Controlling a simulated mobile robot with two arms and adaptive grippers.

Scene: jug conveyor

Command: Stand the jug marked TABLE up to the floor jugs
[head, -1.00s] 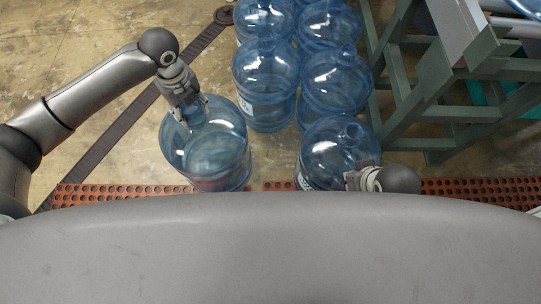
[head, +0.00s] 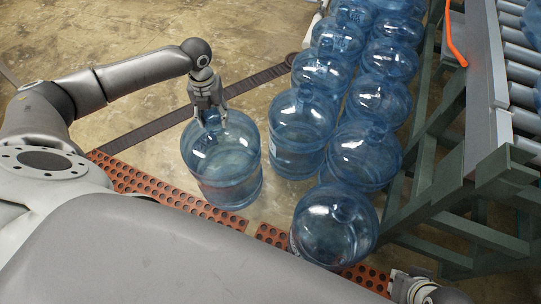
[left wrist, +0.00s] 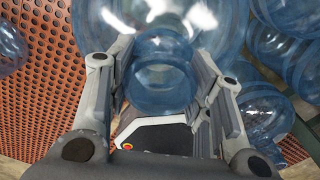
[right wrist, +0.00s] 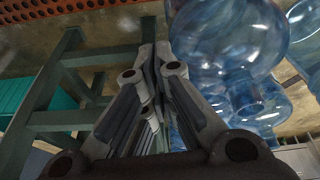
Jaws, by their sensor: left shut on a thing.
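My left gripper (head: 210,112) is shut on the neck of a clear blue jug (head: 222,168), which hangs or stands upright at the left of the floor jugs. I cannot tell whether its base touches the floor, and no TABLE mark is readable. In the left wrist view the jug's neck (left wrist: 160,80) is between the fingers. The floor jugs stand in two rows; the nearest of the left row (head: 298,140) is just right of the held jug, with a narrow gap in the picture. My right gripper (right wrist: 152,55) looks shut and empty, beside a jug (right wrist: 228,35).
A green steel frame (head: 440,225) carrying a roller conveyor (head: 520,80) stands right of the jugs. A red perforated mat (head: 160,190) crosses the floor in front, and a dark strip (head: 160,123) runs behind the held jug. Concrete floor at left is clear.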

